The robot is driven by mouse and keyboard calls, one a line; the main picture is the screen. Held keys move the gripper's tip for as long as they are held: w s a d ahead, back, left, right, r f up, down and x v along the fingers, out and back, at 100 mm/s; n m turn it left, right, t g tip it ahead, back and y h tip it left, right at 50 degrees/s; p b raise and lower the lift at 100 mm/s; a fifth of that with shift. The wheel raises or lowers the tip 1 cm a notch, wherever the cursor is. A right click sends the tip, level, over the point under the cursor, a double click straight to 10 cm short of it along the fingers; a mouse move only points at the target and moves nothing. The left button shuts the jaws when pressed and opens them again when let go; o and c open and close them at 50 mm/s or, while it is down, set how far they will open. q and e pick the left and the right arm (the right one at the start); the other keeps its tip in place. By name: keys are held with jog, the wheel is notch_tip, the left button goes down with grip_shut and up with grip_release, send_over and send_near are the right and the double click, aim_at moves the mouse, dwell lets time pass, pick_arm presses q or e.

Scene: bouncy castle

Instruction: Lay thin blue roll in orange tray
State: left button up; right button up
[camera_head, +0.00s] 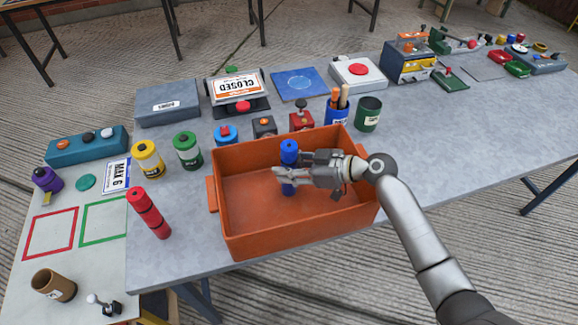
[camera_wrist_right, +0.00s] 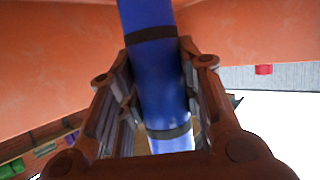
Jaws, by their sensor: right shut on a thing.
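The thin blue roll (camera_head: 289,153) is upright in my right gripper (camera_head: 287,178), inside the outline of the orange tray (camera_head: 240,244) in the head view. My right gripper is shut around the roll's middle. In the right wrist view the blue roll (camera_wrist_right: 160,85) with dark bands stands between the fingers (camera_wrist_right: 160,95), with orange tray wall (camera_wrist_right: 60,50) behind it. Whether the roll's lower end touches the tray floor cannot be told. The tray looks otherwise empty. My left gripper is not in view.
Yellow (camera_head: 148,159) and green (camera_head: 187,151) canisters stand behind left. A blue cup with sticks (camera_head: 337,113) and a dark green cup (camera_head: 368,114) stand close behind the tray.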

jog(key=shift+f, duration=0.15)
jog(key=o, duration=1.1)
jog(key=shift+r, duration=0.35)
jog(key=shift+b+v, duration=0.8)
jog(key=shift+v, duration=2.85)
jog(key=shift+f, duration=0.1)
